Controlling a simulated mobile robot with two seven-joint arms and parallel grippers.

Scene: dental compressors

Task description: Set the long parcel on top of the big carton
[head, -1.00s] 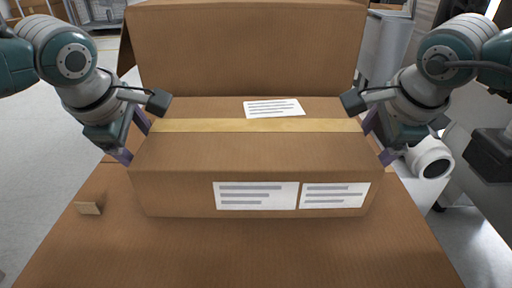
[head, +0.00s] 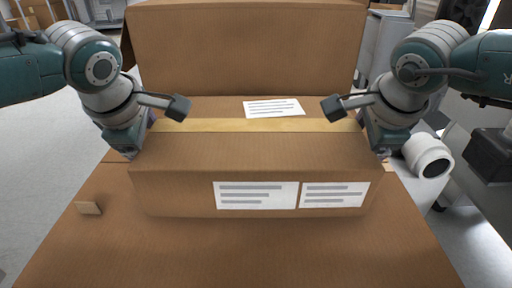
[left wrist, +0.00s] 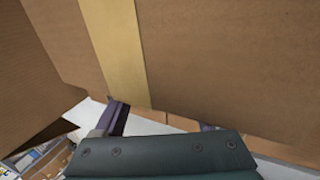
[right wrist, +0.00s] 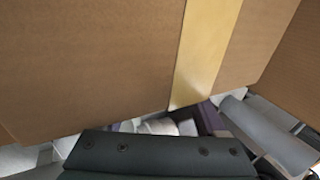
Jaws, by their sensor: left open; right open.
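The long parcel (head: 255,150) is a brown box with a yellow tape strip along its top and white labels on its top and front. It lies crosswise on a brown surface. The big carton (head: 250,50) stands right behind it and rises higher. My left gripper (head: 138,138) is at the parcel's left end and my right gripper (head: 376,138) at its right end. Both are open, with fingers partly hidden in the head view. The wrist views show the taped parcel close in front of the left fingers (left wrist: 160,118) and right fingers (right wrist: 170,122). I cannot tell whether they touch it.
The brown surface (head: 250,255) is bare in front of the parcel. A white cylindrical machine part (head: 428,157) and a dark box (head: 490,153) are to the right. Grey floor (head: 45,150) is open at left.

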